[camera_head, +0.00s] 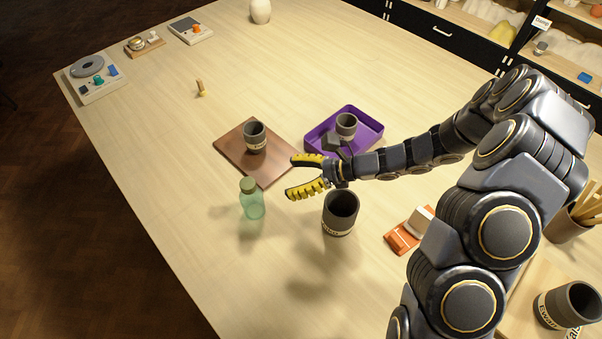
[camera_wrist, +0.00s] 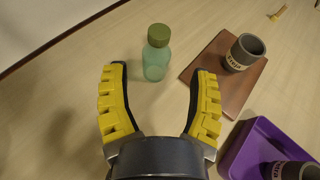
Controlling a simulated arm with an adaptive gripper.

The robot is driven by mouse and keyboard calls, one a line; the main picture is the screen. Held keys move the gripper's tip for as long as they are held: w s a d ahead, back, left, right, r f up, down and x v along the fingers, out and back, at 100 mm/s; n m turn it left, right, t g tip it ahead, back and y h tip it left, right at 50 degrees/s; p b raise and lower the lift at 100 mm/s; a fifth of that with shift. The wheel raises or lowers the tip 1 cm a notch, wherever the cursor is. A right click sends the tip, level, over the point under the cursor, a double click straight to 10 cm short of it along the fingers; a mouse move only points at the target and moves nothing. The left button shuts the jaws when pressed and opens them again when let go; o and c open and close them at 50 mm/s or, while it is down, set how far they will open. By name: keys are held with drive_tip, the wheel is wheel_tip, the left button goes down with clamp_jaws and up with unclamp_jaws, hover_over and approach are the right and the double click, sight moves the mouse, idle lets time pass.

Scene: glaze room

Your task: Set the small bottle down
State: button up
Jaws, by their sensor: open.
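The small bottle (camera_head: 252,202) is pale green and clear with an olive-green cap. It stands upright on the table, in front of the brown board in the head view. In the wrist view the bottle (camera_wrist: 156,58) stands just beyond my fingertips, about midway across the gap. My gripper (camera_head: 290,176) has yellow ridged fingers. They are spread wide with nothing between them, to the right of the bottle and apart from it. The gripper also shows in the wrist view (camera_wrist: 160,75).
A brown board (camera_head: 228,146) holds a dark cup (camera_head: 255,137). A purple tray (camera_head: 372,120) holds another cup (camera_head: 346,127). A larger dark cup (camera_head: 341,213) stands close to my gripper. An orange object (camera_head: 402,240) lies farther right. The table left of the bottle is clear to its edge.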

drive_tip(key=s+r+n+g+h, duration=0.5)
drive_tip(key=s+r+n, duration=0.7)
drive_tip(key=s, duration=0.1)
drive_tip(key=s+d+r+n+t+h, duration=0.2)
drive_tip(key=s+d+r+n+h, duration=0.2)
drive_tip(key=s+d, duration=0.7)
drive_tip(key=d+n+h, duration=0.1)
drive_tip(key=n+h, duration=0.1)
drive_tip(key=h, duration=0.2)
drive_tip(key=shift+n+h, duration=0.3)
drive_tip(key=shift+n, duration=0.1)
